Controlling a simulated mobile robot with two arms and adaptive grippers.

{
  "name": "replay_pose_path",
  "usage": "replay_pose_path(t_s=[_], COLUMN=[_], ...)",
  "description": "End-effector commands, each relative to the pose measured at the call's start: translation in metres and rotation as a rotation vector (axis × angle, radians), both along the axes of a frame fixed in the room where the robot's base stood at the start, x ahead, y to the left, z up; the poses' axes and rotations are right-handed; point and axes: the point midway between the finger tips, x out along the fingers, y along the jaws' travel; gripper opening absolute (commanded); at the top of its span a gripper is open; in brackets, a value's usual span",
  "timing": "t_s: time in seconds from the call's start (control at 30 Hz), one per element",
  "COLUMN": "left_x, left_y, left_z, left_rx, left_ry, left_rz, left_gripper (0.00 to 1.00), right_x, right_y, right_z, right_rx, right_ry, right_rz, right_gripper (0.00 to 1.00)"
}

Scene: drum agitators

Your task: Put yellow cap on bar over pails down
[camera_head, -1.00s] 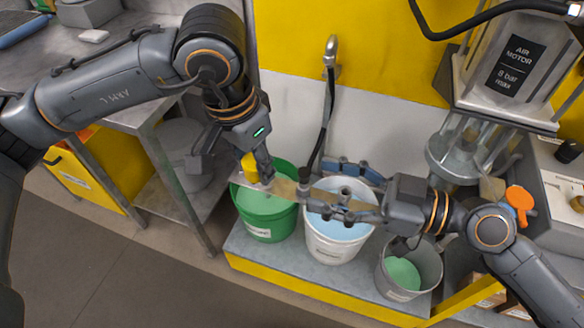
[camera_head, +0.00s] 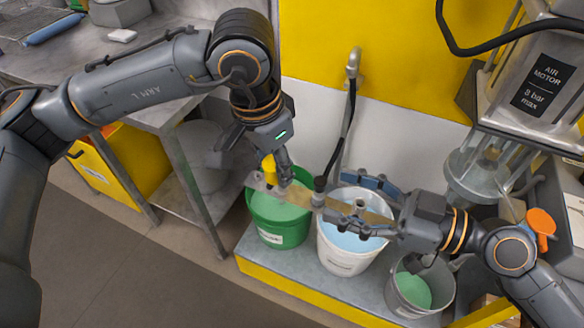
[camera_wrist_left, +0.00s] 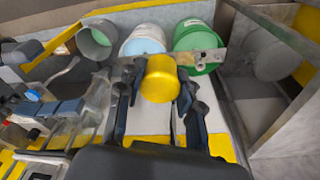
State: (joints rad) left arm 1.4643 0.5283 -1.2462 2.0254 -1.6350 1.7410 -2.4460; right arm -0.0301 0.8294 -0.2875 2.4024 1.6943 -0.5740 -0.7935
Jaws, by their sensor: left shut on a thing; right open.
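The bar (camera_head: 302,196) lies across the tops of the green pail (camera_head: 282,236) and the white pail (camera_head: 345,258). My left gripper (camera_head: 275,168) is shut on the yellow cap (camera_head: 268,166) and holds it near the bar's left end. In the left wrist view the cap (camera_wrist_left: 159,78) sits between the two fingers, in front of the bar (camera_wrist_left: 212,58). I cannot tell whether the cap touches the bar. My right gripper (camera_head: 360,205) is open, with its fingers on either side of the bar's right part, over the white pail.
A grey bucket (camera_head: 414,291) with green contents stands on the right of the yellow-edged platform (camera_head: 300,277). A dark hose (camera_head: 345,125) hangs behind the bar. The air motor unit (camera_head: 535,85) stands at the right, a metal bench (camera_head: 110,60) at the left.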

Motion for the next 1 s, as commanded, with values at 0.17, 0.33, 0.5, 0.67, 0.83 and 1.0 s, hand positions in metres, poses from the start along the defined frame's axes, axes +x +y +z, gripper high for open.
replay_pose_path(t_s=[0.17,0.33,0.5,0.67,0.83,1.0], left_x=[-0.017,-0.028,-0.032,-0.032,-0.032,-0.032], left_y=[0.024,0.037,0.042,0.042,0.042,0.042], left_z=[0.029,0.046,0.052,0.052,0.052,0.052], left_rx=[0.0,0.0,0.001,0.0,0.001,0.001], left_ry=[-0.004,-0.001,0.0,0.001,0.001,0.001], left_rz=[0.196,0.32,0.368,0.371,0.37,0.369], left_gripper=[0.0,0.0,0.0,0.0,0.0,0.0], right_x=[0.0,0.0,-0.001,-0.003,-0.007,-0.01], right_y=[0.0,0.0,0.004,0.02,0.035,0.042], right_z=[0.0,0.0,0.004,0.021,0.039,0.047], right_rx=[0.0,0.0,-0.003,-0.01,-0.007,0.0], right_ry=[0.0,0.0,-0.002,-0.004,-0.006,-0.002], right_rz=[0.0,0.0,0.003,0.007,0.004,0.004], right_gripper=[0.64,0.64,0.64,0.64,0.64,0.64])
